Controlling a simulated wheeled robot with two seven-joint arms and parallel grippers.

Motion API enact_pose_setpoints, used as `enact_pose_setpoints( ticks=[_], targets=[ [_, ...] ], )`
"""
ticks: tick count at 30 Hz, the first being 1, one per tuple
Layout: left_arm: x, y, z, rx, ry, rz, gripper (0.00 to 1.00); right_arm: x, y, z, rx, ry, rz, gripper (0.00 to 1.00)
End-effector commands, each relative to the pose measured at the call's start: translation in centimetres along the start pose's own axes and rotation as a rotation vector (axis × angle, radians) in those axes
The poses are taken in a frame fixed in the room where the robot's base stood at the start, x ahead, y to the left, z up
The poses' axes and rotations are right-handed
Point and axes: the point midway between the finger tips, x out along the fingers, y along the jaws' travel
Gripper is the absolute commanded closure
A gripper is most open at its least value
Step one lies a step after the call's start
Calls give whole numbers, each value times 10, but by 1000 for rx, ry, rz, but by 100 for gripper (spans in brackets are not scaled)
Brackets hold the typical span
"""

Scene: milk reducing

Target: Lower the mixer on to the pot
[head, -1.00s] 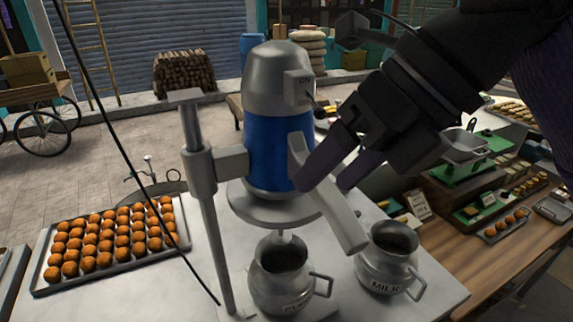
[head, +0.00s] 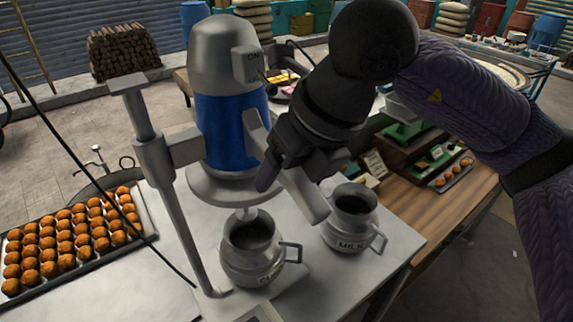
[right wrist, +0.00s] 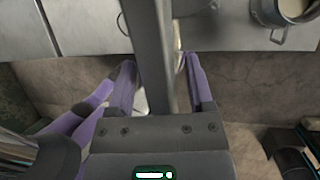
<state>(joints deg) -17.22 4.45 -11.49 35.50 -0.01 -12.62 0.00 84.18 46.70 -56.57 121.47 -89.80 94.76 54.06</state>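The mixer (head: 226,132) has a grey dome, a blue body and a round disc, and hangs from a stand. Its whisk shaft goes down toward the mouth of the grey pot (head: 252,268) below it. A grey lever (head: 303,195) slopes down to the right from the mixer's side. My right gripper (head: 283,172) is at the lever's middle. In the right wrist view, the lever (right wrist: 150,45) passes between the two purple fingers of my right gripper (right wrist: 160,85), which look apart, with a gap visible on the right. My left gripper is not in view.
A grey pot marked MILK (head: 348,240) stands right of the mixer, close below the lever's end. A tray of orange-brown balls (head: 138,218) lies at left. A wooden counter (head: 440,205) with goods is beyond the table at right.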

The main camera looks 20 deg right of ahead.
Motion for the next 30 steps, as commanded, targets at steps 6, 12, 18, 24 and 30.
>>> enact_pose_setpoints(
  ticks=[6,12,18,24,30],
  targets=[
    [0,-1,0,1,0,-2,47,0,0,0,0,0,0,82],
    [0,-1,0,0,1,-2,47,0,0,0,0,0,1,100],
    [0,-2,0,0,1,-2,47,-1,0,0,0,0,1,100],
    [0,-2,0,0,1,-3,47,-1,0,0,0,0,1,100],
    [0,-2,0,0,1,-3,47,-1,0,0,0,0,1,100]
  ],
)
